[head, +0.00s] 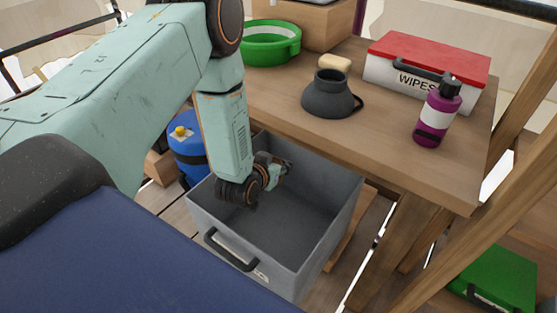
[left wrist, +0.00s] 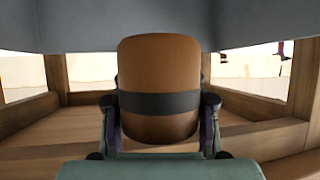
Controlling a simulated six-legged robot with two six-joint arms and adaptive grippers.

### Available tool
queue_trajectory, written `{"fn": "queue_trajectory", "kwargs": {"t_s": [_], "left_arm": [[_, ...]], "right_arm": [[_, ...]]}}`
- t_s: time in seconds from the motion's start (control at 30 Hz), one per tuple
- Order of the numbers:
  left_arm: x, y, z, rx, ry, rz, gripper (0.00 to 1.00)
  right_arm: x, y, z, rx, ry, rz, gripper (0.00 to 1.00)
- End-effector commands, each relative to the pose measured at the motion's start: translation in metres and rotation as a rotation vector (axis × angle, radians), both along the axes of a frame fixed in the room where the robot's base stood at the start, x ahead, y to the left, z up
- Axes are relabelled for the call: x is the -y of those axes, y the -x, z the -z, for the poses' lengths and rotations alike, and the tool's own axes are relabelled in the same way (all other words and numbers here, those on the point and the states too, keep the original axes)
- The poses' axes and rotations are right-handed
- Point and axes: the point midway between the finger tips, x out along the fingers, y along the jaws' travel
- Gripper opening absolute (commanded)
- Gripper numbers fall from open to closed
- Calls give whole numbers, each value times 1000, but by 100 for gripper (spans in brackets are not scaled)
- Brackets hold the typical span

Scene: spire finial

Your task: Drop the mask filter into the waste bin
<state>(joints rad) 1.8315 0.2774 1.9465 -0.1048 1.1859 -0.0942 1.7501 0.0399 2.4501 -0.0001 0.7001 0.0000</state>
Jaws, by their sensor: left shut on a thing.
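The waste bin, an open grey box with a dark front handle (head: 320,245), stands on the floor below the table edge in the head view. My left arm reaches down over it, with the left gripper (head: 274,175) at the bin's opening near its back left. In the left wrist view a brown rounded canister with a dark band, which looks like the mask filter (left wrist: 160,75), sits between the two fingers of the left gripper (left wrist: 159,130). The gripper is shut on it. In the head view I cannot make out the filter. My right gripper is not in view.
The wooden table (head: 420,170) holds a grey funnel-like vessel (head: 328,97), a purple bottle (head: 436,118), a red-lidded wipes box (head: 410,72) and a green basin (head: 268,45). A blue container (head: 188,152) stands left of the bin. A green case (head: 500,275) lies lower right.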

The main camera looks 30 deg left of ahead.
Motion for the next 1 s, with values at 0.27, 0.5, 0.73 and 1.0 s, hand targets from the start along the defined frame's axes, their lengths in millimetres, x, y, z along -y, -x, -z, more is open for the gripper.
{"fn": "queue_trajectory", "kwargs": {"t_s": [0.27, 0.5, 0.73, 1.0], "left_arm": [[0, -2, 31, 1, 0, 0, 2], [0, -4, 35, 1, 0, 0, 2], [0, -3, 34, 1, 0, 0, 40], [0, -3, 34, 1, 0, 0, 63]], "right_arm": [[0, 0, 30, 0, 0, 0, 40], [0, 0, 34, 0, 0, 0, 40], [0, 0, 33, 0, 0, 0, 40], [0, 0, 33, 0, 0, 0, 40]]}}
